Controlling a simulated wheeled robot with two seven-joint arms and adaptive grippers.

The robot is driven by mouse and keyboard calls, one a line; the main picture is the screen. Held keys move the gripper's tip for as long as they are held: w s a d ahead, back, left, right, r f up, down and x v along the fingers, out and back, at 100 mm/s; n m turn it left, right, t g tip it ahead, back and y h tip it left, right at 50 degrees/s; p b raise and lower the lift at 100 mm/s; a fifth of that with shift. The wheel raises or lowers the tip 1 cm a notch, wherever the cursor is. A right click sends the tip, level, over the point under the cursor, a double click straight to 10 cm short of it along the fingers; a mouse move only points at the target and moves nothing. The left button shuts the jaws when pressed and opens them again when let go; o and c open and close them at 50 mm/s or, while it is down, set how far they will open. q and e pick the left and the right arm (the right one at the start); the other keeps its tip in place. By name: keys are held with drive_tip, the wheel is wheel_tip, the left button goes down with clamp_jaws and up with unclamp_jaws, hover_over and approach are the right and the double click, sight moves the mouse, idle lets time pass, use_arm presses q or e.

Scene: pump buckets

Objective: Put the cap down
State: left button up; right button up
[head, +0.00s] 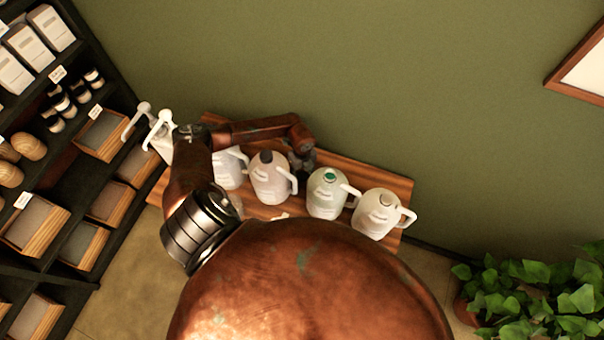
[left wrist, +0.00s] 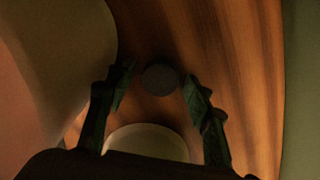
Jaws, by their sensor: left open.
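In the left wrist view, a dark round cap (left wrist: 160,79) appears to lie on the wooden table top. My left gripper (left wrist: 158,82) is open, with one finger on each side of the cap and visible gaps to it. In the head view, my left gripper (head: 301,163) is a dark shape over the table behind the jugs, between the dark-capped jug (head: 269,180) and the green-capped jug (head: 326,196); the cap cannot be made out there. My right gripper is not in view.
A white jug (head: 229,170) and a far-right jug (head: 378,214) also stand on the wooden table (head: 352,167). White pump-like items (head: 162,127) are at its left end. Shelves (head: 108,90) stand left; the green wall is behind. A plant (head: 535,300) is at lower right.

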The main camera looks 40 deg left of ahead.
sight(302, 175)
use_arm(q)
drive_tip(key=shift+r, duration=0.1)
wheel_tip(302, 175, up, 13)
drive_tip(key=b, duration=0.1)
idle(0.4)
idle(0.4)
